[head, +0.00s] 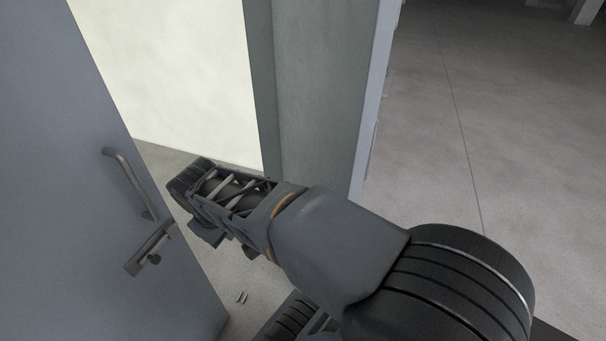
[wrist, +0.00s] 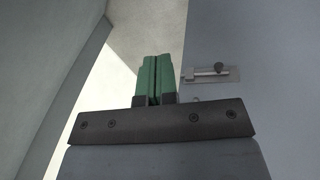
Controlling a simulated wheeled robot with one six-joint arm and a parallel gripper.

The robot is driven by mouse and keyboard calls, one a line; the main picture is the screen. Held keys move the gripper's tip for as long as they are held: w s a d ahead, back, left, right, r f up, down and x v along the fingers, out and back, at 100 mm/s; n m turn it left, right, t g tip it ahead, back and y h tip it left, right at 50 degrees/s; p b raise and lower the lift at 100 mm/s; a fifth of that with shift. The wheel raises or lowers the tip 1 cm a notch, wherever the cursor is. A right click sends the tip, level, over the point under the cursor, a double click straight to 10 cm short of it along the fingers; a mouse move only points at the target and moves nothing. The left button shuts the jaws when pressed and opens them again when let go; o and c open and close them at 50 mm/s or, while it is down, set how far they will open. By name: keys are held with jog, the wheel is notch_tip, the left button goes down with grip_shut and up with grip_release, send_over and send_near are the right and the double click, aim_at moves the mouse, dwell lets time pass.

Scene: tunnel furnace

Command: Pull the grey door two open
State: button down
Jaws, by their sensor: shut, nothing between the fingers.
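The grey door (head: 60,190) fills the left of the head view and stands ajar, with a wide gap between its edge and the grey post. It carries a bent bar handle (head: 130,182) and a slide bolt (head: 150,250) near that edge. In the wrist view the door (wrist: 270,120) is at the right, with the bolt (wrist: 208,73) just right of my fingers. My gripper (wrist: 155,58) has its green fingers pressed together, empty, over the gap beside the door edge. Whether they touch the door cannot be told. In the head view my arm hides the gripper.
A grey post (head: 310,90) stands right of the gap, close behind my arm. A pale wall (head: 170,70) shows through the opening. Open concrete floor (head: 520,120) lies to the right of the post.

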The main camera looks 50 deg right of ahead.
jog(key=w+d+f+n+g+h+b, duration=0.1)
jog(key=w+d+f+n+g+h, duration=0.2)
jog(key=d, duration=0.4)
jog(key=d+f+n+g+h+b, duration=0.1)
jog(key=d+f+n+g+h, duration=0.1)
jog(key=d+g+h, duration=0.4)
jog(key=n+g+h+b, duration=0.1)
jog(key=n+g+h, duration=0.2)
jog(key=n+h, duration=0.15)
send_near(330, 173)
jog(key=shift+y, duration=0.25)
jog(key=p+x, duration=0.2)
jog(key=x, duration=0.5)
jog(key=shift+s+d+r+p, duration=0.2)
jog(key=shift+d+p, duration=0.05)
jog(key=shift+p, duration=0.1)
